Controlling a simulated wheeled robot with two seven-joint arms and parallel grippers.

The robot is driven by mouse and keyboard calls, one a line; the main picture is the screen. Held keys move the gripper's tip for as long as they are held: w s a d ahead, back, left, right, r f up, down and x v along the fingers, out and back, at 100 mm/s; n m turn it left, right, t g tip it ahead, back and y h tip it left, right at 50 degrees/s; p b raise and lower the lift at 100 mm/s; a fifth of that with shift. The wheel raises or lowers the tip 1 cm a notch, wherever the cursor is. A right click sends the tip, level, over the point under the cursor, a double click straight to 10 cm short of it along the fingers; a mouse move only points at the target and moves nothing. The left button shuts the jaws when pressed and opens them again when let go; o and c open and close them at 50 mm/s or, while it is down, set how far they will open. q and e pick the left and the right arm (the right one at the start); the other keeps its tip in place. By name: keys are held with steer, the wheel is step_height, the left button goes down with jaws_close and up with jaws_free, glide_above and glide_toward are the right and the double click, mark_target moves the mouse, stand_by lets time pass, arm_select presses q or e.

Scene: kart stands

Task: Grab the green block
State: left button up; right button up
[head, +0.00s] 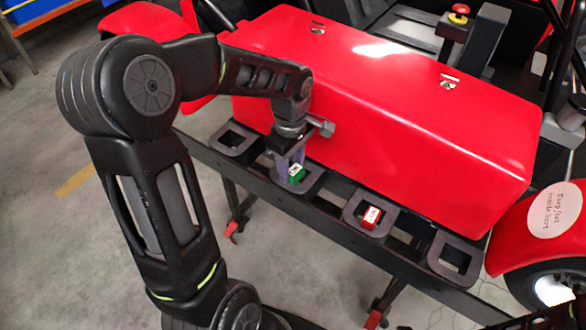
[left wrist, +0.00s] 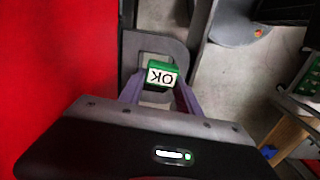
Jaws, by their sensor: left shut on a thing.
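The green block (head: 296,175) has a white label on top and sits at a square holder of the black rack, the second from the left in the head view. In the left wrist view the green block (left wrist: 162,74) shows its white label reading "OK", upside down. My left gripper (head: 291,166) points down at the block, with its purple fingers on either side of it. The left wrist view shows the fingers closed against the block's two sides. Whether the block is clear of the holder cannot be told. My right gripper is not in view.
A red block (head: 371,216) with a white label sits in another holder of the black rack (head: 325,208). The holders at the far left (head: 236,143) and far right (head: 455,258) are empty. The kart's large red body (head: 390,110) stands right behind the rack.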

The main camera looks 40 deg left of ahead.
mark_target(291, 167)
arm_select(q)
steer(key=shift+r, duration=0.1)
step_height(291, 167, up, 18)
steer(key=p, duration=0.2)
stand_by(0.4)
stand_by(0.6)
